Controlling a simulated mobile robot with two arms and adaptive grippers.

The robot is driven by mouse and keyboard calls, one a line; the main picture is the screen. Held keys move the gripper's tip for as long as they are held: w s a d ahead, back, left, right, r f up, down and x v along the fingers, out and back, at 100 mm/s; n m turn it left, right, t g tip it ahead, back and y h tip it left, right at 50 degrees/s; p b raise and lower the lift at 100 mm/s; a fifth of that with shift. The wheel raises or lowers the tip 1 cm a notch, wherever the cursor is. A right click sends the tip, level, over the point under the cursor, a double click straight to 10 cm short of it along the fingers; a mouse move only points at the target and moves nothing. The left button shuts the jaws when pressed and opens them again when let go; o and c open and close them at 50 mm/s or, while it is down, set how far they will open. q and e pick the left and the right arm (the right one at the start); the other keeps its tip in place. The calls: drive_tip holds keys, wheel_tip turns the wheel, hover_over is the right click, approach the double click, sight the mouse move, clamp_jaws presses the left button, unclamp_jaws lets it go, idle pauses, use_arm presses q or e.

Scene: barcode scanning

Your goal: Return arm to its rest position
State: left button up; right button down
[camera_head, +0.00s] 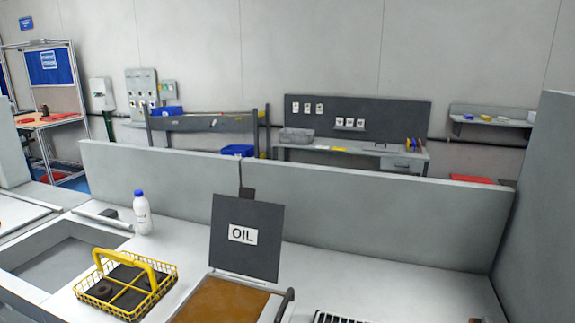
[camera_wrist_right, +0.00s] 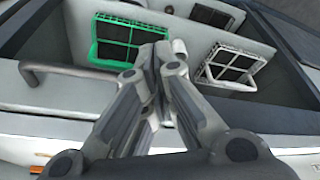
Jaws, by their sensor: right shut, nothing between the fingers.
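My right gripper (camera_wrist_right: 160,62) shows in the right wrist view with its fingers together and nothing between them. Below and beyond it is a grey bin that holds a green basket (camera_wrist_right: 97,52) and a white basket (camera_wrist_right: 203,72). The gripper's fingertips overlap the right side of the green basket in the picture; I cannot tell how far apart they are in depth. Neither gripper shows in the head view, and the left gripper is in no view.
In the head view, a yellow basket (camera_head: 172,273) with dark parts stands on the white counter (camera_head: 375,270). A white bottle (camera_head: 142,213) with a blue cap is behind it. An OIL sign (camera_head: 246,260) stands over a brown oil tray (camera_head: 222,303). A low grey wall (camera_head: 400,215) bounds the counter.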

wheel_tip(320, 180, down, 25)
drive_tip(key=s+g, duration=0.1)
drive_tip(key=s, duration=0.1)
drive_tip(key=s+d+f+g, duration=0.1)
drive_tip(key=s+d+f, duration=0.2)
drive_tip(key=s+f, duration=1.2)
drive_tip(key=shift+s, duration=0.8)
